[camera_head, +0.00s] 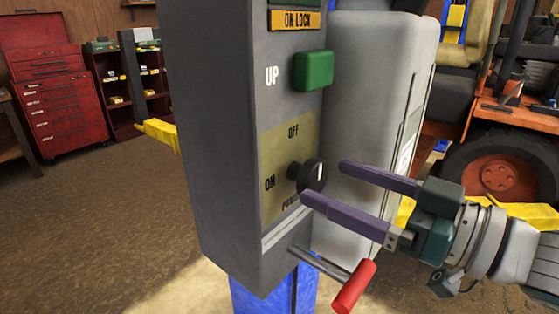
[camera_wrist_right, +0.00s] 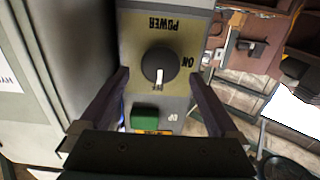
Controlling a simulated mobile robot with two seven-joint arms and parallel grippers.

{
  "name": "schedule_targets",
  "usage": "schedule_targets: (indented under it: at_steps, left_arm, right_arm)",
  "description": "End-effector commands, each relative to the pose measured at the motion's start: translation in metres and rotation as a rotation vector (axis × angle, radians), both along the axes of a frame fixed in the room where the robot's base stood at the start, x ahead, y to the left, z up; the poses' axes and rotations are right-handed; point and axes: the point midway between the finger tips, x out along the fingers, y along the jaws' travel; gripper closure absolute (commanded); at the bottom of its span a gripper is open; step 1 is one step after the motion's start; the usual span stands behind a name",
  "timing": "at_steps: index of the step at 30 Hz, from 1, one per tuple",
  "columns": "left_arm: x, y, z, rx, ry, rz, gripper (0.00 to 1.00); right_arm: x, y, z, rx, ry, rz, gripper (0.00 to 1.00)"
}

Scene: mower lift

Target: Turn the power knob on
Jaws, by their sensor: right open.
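The round black power knob (camera_head: 312,177) is on the olive label plate of the grey control box (camera_head: 215,130). OFF is printed above it and ON to its left. My right gripper (camera_head: 324,183) is open, its purple fingers reaching toward the knob from the right. In the right wrist view the picture is upside down: the knob (camera_wrist_right: 158,64) lies between the two fingertips (camera_wrist_right: 160,75), with a gap on each side. Its white mark points down toward the OFF label, which is partly covered. I cannot tell how far the tips are from the panel. My left gripper is not in view.
A green UP button (camera_head: 314,70) is above the knob. A lever with a red handle (camera_head: 354,287) sticks out below the right gripper. A light grey housing (camera_head: 375,90) stands behind the box. An orange mower (camera_head: 510,160) is at right, a red tool chest (camera_head: 55,95) at far left.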

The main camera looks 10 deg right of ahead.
Motion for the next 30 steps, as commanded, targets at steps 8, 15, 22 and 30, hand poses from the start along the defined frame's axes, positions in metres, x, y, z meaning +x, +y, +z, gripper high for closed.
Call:
schedule_targets:
  at_steps: [8,15,22,30]
  left_arm:
    - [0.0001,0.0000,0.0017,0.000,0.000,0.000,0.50]
    - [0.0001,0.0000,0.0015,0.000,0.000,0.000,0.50]
    - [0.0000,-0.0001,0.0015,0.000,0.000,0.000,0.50]
    - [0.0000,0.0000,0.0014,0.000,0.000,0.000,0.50]
  right_arm:
    - [0.0155,0.0123,-0.0004,-0.001,0.001,0.000,0.03]
    - [0.0154,0.0121,-0.0008,-0.001,0.001,-0.001,0.07]
    - [0.0153,0.0119,-0.0007,-0.001,0.001,-0.001,0.33]
    - [0.0152,0.0119,-0.0007,-0.001,0.001,-0.001,0.63]
